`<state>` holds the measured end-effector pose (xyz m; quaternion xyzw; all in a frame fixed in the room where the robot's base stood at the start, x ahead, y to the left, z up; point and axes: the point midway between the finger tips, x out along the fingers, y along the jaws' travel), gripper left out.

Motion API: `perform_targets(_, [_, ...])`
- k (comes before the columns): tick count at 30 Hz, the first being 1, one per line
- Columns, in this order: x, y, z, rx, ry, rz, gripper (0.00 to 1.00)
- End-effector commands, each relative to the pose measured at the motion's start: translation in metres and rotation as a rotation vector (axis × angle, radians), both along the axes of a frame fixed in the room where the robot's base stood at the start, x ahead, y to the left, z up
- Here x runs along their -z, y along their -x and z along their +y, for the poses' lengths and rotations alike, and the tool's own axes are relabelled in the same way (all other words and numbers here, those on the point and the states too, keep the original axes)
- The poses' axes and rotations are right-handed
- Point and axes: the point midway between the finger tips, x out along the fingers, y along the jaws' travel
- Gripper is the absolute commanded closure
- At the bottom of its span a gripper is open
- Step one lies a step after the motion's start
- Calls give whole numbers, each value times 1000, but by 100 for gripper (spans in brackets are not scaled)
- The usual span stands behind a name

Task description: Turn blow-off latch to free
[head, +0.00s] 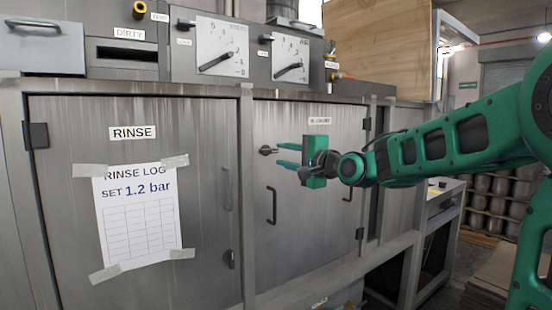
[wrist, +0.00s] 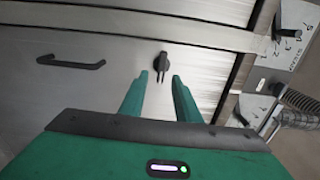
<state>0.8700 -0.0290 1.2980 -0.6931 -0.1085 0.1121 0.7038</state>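The blow-off latch (head: 267,150) is a small dark knob with a short lever on the upper left of the grey door labelled like "BLOWOFF" (head: 320,121). In the wrist view the latch (wrist: 161,62) shows between and just beyond my fingertips, its lever pointing toward the gripper. My green gripper (head: 279,155) faces the door from the right in the head view. Its two fingers (wrist: 160,78) are apart with nothing between them. They look close to the latch; whether they touch it is not clear.
The blow-off door has a black handle (head: 271,205), also in the wrist view (wrist: 72,64). The rinse door (head: 60,200) with a taped log sheet (head: 138,215) is on the left. Two dial gauges (head: 221,47) (head: 290,58) stand above. My arm spans the right side.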

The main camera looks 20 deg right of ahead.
Motion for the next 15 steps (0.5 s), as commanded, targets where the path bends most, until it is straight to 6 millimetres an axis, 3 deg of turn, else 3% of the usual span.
perform_targets(6, [1,38,-13,3,-1,1,70])
perform_targets(15, [1,58,-20,2,-1,1,70])
